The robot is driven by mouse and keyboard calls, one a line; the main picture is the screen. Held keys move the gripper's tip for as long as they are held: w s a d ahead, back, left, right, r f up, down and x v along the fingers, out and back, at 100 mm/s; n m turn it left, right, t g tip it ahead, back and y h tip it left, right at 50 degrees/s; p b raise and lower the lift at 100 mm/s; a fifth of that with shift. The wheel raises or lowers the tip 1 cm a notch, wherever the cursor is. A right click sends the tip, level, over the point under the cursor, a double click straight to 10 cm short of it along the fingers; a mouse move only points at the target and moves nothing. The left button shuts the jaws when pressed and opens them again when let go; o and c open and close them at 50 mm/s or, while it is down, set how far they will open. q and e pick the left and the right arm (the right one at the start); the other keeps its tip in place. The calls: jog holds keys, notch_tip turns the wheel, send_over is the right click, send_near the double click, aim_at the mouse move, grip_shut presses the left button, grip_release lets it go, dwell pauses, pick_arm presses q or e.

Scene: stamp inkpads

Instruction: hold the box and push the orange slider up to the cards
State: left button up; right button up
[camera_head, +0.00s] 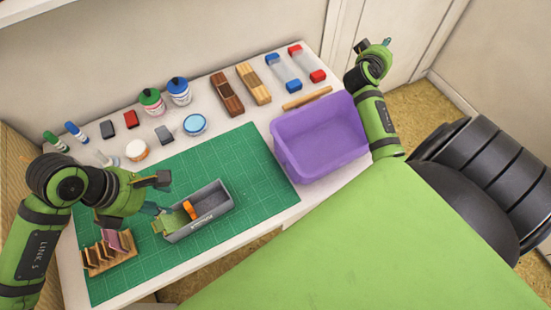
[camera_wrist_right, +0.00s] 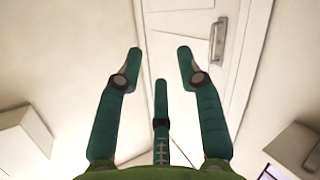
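The grey box (camera_head: 211,204) lies tilted in the picture on the green cutting mat, with lettering on its near side. The orange slider (camera_head: 189,210) stands inside it, left of the middle. Green cards (camera_head: 164,224) show at the box's left end, a small gap from the slider. My left gripper (camera_head: 154,211) is at that left end, with teal finger parts close to the box and cards. Its arm hides part of it, so I cannot tell its opening or contact. My right gripper (camera_head: 376,47) is raised off the table, open and empty; its spread fingers show in the right wrist view (camera_wrist_right: 160,65).
A wooden rack (camera_head: 108,252) with a pink card stands at the mat's left. A purple bin (camera_head: 320,140) is at the right. Bottles, inkpads, wooden blocks and stamps line the table's back. The green mat (camera_head: 240,165) is clear behind and right of the box.

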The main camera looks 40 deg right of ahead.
jog(key=w+a+f+t+y, duration=0.1)
jog(key=w+a+f+y, duration=0.3)
jog(key=a, duration=0.5)
jog(key=w+a+f+y, duration=0.2)
jog(key=w+a, duration=0.3)
jog(key=a, duration=0.4)
jog(key=n+g+y, duration=0.7)
jog(key=y, duration=0.1)
send_near(214, 200)
jog(key=d, duration=0.1)
jog(key=s+d, duration=0.1)
jog(key=d+f, duration=0.1)
jog(key=d, duration=0.1)
jog(key=shift+s, duration=0.25)
jog(key=shift+w+f, duration=0.1)
jog(key=shift+f, duration=3)
